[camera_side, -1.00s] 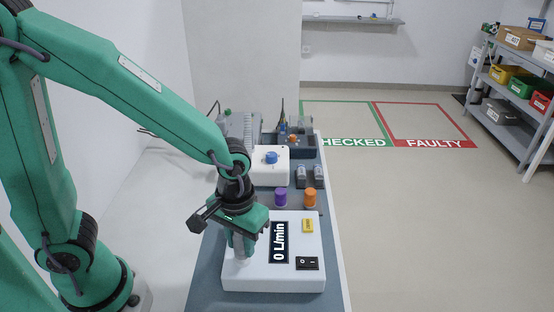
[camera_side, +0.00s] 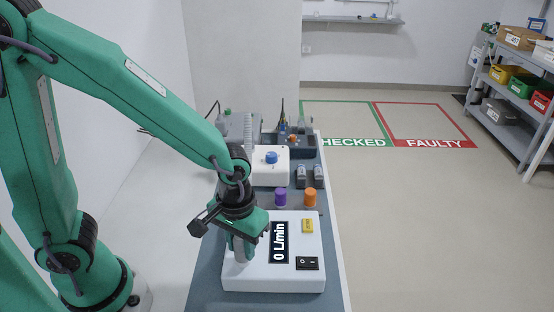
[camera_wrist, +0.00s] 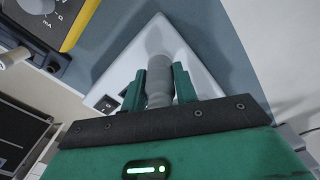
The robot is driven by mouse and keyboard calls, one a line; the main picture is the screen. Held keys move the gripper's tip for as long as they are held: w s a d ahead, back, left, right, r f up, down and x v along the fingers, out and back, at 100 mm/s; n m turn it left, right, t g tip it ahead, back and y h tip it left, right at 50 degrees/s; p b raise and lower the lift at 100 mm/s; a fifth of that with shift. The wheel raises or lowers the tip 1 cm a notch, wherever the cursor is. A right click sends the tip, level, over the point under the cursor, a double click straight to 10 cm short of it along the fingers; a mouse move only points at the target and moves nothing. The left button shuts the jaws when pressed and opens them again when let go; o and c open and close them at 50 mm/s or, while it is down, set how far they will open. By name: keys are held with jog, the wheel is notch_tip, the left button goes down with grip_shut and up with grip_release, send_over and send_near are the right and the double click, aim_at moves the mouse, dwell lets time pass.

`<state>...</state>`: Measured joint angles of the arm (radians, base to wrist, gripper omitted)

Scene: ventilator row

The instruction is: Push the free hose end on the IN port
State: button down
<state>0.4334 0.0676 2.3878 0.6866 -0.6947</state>
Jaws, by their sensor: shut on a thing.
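The white flow box (camera_side: 270,281), with a display (camera_side: 279,243) reading 0 L/min, stands at the front of the bench. My gripper (camera_side: 240,246) is over the box's left part, pointing down. In the wrist view my gripper (camera_wrist: 158,88) is shut on the grey hose end (camera_wrist: 158,82), which sits between the two green fingers. The white box (camera_wrist: 190,62) shows behind it. A pale round shape shows beyond the hose end; I cannot tell whether it is the IN port or whether they touch. A grey ribbed hose (camera_side: 248,130) rises behind my arm.
Farther back is a white unit with a blue knob (camera_side: 271,157). The bench's right edge is close.

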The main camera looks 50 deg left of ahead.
jog(key=c, duration=1)
grip_release()
jog(key=shift+r, duration=3.9)
jog(key=shift+a+r, duration=0.35)
jog(key=shift+a, duration=0.1)
jog(key=s+a+r+m+t, duration=0.1)
jog(key=a+r+t, duration=0.1)
jog(key=a, duration=0.1)
jog(key=s+a+r+m+t, duration=0.1)
jog(key=a+r, duration=0.2)
jog(key=a, duration=0.1)
jog(key=s+a+r+m+t, duration=0.1)
jog(key=s+a+r+t, duration=0.1)
jog(key=a+r, duration=0.1)
jog(key=shift+a+r+t, duration=0.1)
jog(key=shift+a+t, duration=0.2)
jog(key=shift+a, duration=0.35)
